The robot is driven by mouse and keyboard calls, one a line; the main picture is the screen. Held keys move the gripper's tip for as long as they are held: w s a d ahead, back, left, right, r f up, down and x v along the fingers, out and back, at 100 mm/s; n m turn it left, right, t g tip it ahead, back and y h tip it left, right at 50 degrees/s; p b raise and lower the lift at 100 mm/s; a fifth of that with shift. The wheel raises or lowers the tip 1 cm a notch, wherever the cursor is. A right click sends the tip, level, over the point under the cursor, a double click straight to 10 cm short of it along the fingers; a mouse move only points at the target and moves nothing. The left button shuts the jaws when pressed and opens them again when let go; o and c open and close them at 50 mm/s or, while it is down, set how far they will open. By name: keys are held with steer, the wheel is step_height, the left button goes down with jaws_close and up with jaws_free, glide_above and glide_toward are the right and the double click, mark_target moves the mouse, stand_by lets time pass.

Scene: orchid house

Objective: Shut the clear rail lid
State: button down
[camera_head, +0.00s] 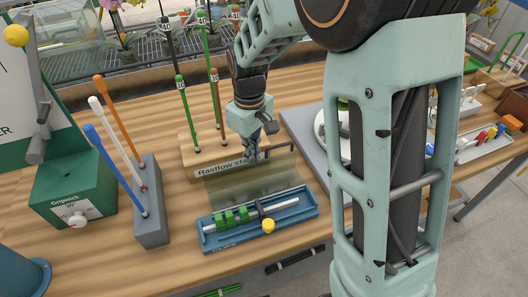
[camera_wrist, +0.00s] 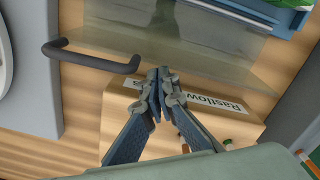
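The clear rail lid (camera_head: 250,186) is a see-through, smoky panel. It stands raised and tilted at the back edge of the blue rail tray (camera_head: 262,231), so the tray is open. In the wrist view the lid (camera_wrist: 190,38) crosses the top, with a dark bar handle (camera_wrist: 92,60) at its edge on the left. My gripper (camera_head: 254,158) is behind the lid's upper edge. In the wrist view my gripper (camera_wrist: 160,76) has its fingertips together, empty, right of the handle and apart from it.
A wooden stand labelled Rastlow (camera_head: 205,172) with tall stakes is close behind my gripper. A grey block (camera_head: 151,228) with coloured rods and a green Gripwick box (camera_head: 72,190) stand left. A grey board (camera_head: 300,128) lies right. Bare tabletop shows left of the tray.

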steer(key=shift+s, duration=0.1)
steer(key=shift+s+d+f+b, duration=0.1)
steer(key=shift+s+d, duration=0.1)
steer(key=shift+s, duration=0.5)
steer(key=shift+s+d+f+b, duration=0.1)
steer(key=shift+s+d, duration=0.15)
steer(key=shift+s, duration=0.4)
steer(key=shift+s+d+f+b, duration=0.1)
steer(key=shift+s+d, duration=0.1)
steer(key=shift+s, duration=0.5)
steer(key=shift+s+d, duration=0.2)
steer(key=shift+s, duration=0.5)
steer(key=shift+s+d, duration=0.25)
steer(key=shift+s, duration=0.4)
steer(key=shift+s+d, duration=0.2)
steer(key=shift+s, duration=0.6)
steer(key=shift+s+r+p, duration=0.2)
steer(key=shift+r+p, duration=0.9)
steer(key=shift+r, duration=0.5)
steer(key=shift+w+a+r+p, duration=0.15)
steer(key=shift+r+p, duration=0.2)
steer(key=shift+r, duration=0.05)
steer(key=shift+w+a+r+p, duration=0.1)
steer(key=shift+r+p, duration=0.2)
steer(key=shift+r, duration=0.05)
step_height(320, 180, up, 4)
steer(key=p, duration=0.3)
steer(key=shift+w+d, duration=0.1)
steer(key=shift+w, duration=0.05)
